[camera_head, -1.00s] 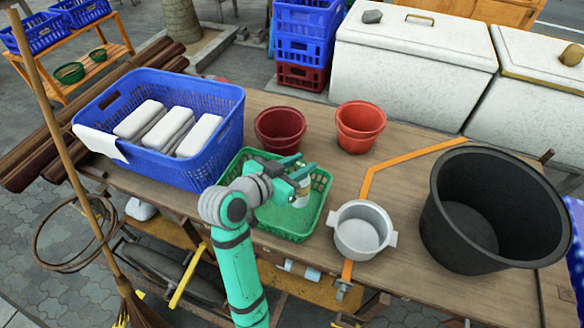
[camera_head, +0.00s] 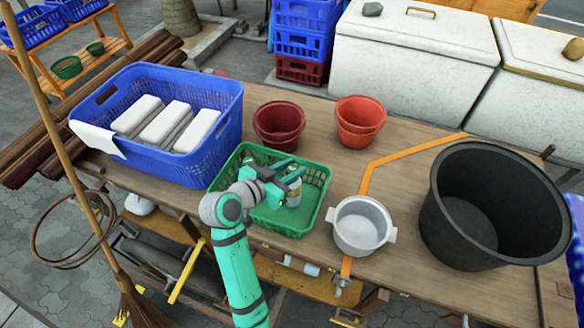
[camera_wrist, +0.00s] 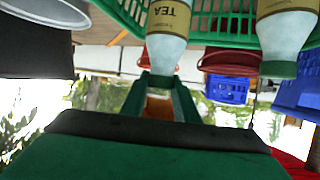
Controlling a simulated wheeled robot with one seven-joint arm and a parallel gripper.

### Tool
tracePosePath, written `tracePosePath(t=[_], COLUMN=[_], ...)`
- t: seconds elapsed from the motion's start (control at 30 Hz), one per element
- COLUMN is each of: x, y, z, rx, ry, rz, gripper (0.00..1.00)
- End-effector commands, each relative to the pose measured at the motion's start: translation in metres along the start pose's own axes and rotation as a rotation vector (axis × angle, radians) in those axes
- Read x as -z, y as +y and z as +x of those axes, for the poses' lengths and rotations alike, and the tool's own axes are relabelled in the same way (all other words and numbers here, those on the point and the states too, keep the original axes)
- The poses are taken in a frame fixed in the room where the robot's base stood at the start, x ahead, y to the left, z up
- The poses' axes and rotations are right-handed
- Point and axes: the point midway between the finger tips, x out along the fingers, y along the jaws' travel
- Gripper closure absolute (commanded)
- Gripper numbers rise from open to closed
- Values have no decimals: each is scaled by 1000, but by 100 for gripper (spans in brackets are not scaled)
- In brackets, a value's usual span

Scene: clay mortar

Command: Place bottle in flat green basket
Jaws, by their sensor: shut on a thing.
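The flat green basket (camera_head: 313,178) sits on the table in the head view. My gripper (camera_head: 288,178) is over it, shut on a pale bottle (camera_head: 294,193) that is within the basket's outline. Whether the bottle touches the basket floor is hard to tell. In the wrist view, which appears upside down, this bottle (camera_wrist: 166,40) has a TEA label and stands between my fingers (camera_wrist: 161,98). A second pale bottle (camera_wrist: 286,35) shows beside it there, close to the green basket wall (camera_wrist: 222,22). In the head view my arm covers part of the basket and that second bottle is not clear.
A blue basket (camera_head: 215,150) with white packs adjoins the green basket on the left. Two red buckets (camera_head: 279,124) (camera_head: 360,120) stand behind. A grey pot (camera_head: 361,226) is close on the right, then a large black tub (camera_head: 437,215).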

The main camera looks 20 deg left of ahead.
Motion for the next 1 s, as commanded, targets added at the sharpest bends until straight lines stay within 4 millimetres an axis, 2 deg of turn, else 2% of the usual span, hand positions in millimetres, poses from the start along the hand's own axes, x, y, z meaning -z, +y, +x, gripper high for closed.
tracePosePath(t=[0.53, 0.57, 0.63, 1.0], x=[-10, -11, -11, -8], y=[0, 0, 0, -1], z=[4, 5, 5, 3], rx=[0, 0, 0, 1], ry=[1, 0, 0, 0], rz=[0, 0, 0, 0], gripper=[100, 70, 54, 54])
